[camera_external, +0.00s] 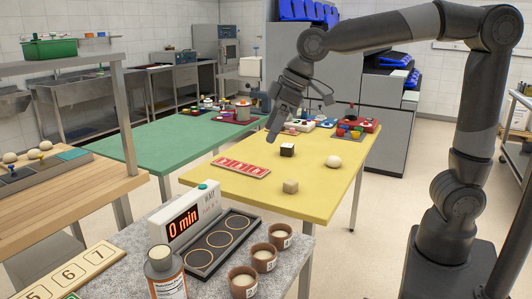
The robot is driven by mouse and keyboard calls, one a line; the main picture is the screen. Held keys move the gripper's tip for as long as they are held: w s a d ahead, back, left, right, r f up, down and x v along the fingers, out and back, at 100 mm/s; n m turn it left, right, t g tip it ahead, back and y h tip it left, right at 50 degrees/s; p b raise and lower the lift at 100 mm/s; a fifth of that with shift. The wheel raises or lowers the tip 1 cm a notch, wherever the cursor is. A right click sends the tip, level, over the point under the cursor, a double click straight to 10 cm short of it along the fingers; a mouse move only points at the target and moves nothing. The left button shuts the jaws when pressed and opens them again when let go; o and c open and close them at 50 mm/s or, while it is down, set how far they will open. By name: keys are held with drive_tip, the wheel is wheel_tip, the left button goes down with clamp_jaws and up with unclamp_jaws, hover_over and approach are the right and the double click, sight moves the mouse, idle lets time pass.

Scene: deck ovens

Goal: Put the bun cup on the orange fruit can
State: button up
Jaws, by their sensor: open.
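Three brown cups with pale tops stand on the grey speckled counter at the bottom; the front one (243,283), the middle one (264,258) and the far one (280,236) look alike. I cannot tell which is the bun cup. A can with a printed label (168,283) stands left of them and may be the orange fruit can. Its lower end is cut off by the picture's edge. My gripper (271,132) points down near the left edge of the yellow table, well away from the cups and can. It is open, with nothing visible in it.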

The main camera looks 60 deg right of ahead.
drive_tip(key=s+d+f+m+h, duration=0.1)
drive_tip(key=s+d+f+m, duration=0.2)
drive_tip(key=s+d, duration=0.6)
drive_tip(key=s+d+f+m+t+h, duration=0.1)
drive_tip(key=s+d+f+m, duration=0.2)
drive_tip(key=s+d, duration=0.7)
drive_tip(key=shift+s+d, duration=0.25)
drive_tip(key=shift+s, duration=0.9)
